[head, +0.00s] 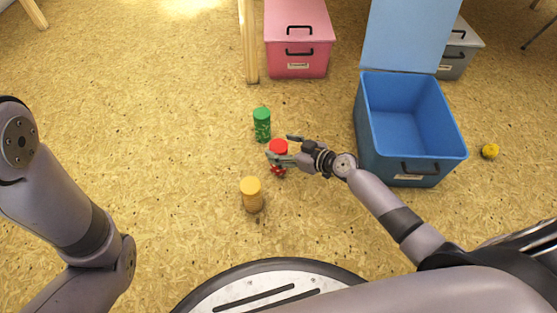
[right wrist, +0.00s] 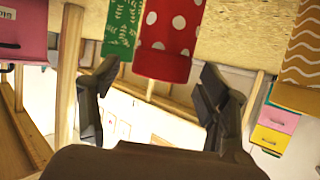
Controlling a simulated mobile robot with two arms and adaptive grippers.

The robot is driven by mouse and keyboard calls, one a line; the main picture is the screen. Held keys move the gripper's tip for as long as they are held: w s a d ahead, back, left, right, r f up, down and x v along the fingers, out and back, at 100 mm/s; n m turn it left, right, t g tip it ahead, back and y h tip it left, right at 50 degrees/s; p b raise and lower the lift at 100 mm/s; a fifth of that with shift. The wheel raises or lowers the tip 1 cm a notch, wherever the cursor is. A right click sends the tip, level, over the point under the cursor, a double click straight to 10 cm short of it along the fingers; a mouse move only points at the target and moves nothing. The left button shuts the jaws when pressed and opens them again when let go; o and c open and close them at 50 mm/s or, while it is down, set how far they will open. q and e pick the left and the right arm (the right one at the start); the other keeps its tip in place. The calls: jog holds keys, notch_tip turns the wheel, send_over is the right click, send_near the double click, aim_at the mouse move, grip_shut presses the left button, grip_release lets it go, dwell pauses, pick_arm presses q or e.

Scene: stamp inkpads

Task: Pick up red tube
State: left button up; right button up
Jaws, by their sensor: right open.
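The red tube (head: 278,145) stands upright on the floor, partly covered by a finger of my right gripper (head: 281,148) in the head view. In the right wrist view, which is upside down, the red tube (right wrist: 168,62) has white dots and a plain red lid. It shows between the two open fingers of my right gripper (right wrist: 160,75), with gaps on both sides. No contact is visible. My left arm shows at the left of the head view, but its gripper is out of view.
A green tube (head: 262,124) stands just behind the red one, and a yellow tube (head: 252,194) stands in front. An open blue box (head: 415,168) is to the right. A pink box (head: 298,58) and a grey box (head: 456,62) stand at the back. A yellow object (head: 490,151) lies far right.

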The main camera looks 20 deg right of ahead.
jog(key=shift+x, duration=1.05)
grip_shut()
